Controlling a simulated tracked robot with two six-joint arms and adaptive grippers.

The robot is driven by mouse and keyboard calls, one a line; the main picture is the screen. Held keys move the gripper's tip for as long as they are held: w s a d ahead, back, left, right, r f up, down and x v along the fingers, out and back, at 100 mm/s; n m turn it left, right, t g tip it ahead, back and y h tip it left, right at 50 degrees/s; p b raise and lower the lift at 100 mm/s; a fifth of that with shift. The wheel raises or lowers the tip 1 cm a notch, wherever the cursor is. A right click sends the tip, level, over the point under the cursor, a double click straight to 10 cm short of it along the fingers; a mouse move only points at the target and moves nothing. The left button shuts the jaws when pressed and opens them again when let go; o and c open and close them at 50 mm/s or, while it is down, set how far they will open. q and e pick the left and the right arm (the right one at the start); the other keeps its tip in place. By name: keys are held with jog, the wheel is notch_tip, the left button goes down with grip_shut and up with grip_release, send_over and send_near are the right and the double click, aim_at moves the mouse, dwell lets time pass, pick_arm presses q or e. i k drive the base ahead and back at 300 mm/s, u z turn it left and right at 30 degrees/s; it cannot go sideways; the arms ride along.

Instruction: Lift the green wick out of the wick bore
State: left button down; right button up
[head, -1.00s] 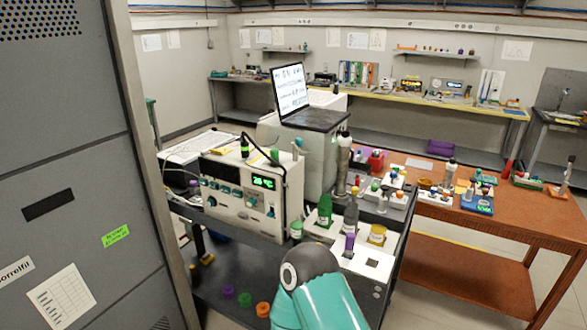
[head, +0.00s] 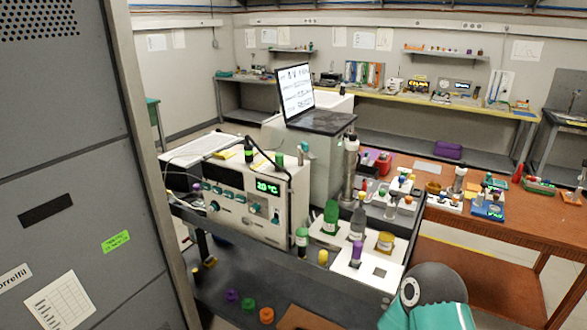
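A small green piece (head: 279,160) stands upright on top of the white instrument box (head: 238,207) with the green temperature display. A dark piece with a green band (head: 249,153) stands to its left on the same box. I cannot tell which of the two is the green wick, and no wick bore opening can be made out at this size. Neither of my grippers is in view. Only a teal and grey link of my own arm shows at the bottom right, well apart from the box.
A laptop (head: 296,95) stands on a tall unit behind the box. White trays with bottles (head: 331,217) and a purple-capped vial (head: 356,252) lie right of it. Purple, green and orange caps (head: 266,315) lie on the dark lower shelf. A grey cabinet (head: 65,150) blocks the left.

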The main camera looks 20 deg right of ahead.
aim_at(279, 157)
jog(key=i, duration=0.85)
jog(key=u, duration=0.05)
